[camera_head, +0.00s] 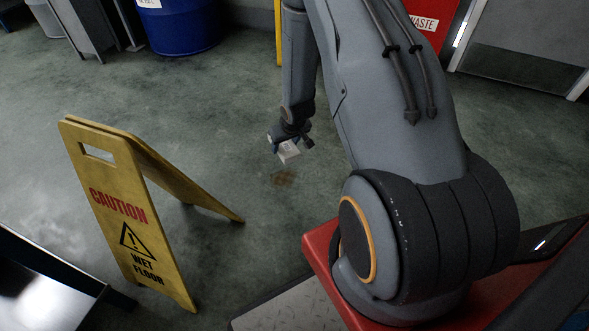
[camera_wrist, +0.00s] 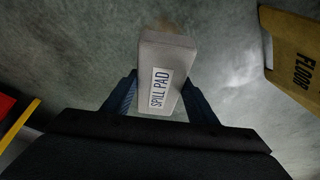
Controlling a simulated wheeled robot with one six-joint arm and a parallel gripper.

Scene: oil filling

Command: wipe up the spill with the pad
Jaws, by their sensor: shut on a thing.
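My gripper (camera_head: 283,141) hangs down over the floor in the head view, shut on the spill pad (camera_head: 289,152). The pad is a pale block; in the wrist view the spill pad (camera_wrist: 166,62) sits between my two dark blue fingers and its label reads SPILL PAD. The spill (camera_head: 284,178) is a small brown patch on the floor, just below the pad in the head view. The pad looks raised above the floor, apart from the spill. In the wrist view the pad hides most of what lies beyond it.
A yellow caution wet floor sign (camera_head: 128,210) stands to the left of the spill; its edge shows at the right in the wrist view (camera_wrist: 285,62). A blue drum (camera_head: 180,25) and a red waste container (camera_head: 431,17) stand at the back. Floor around the spill is clear.

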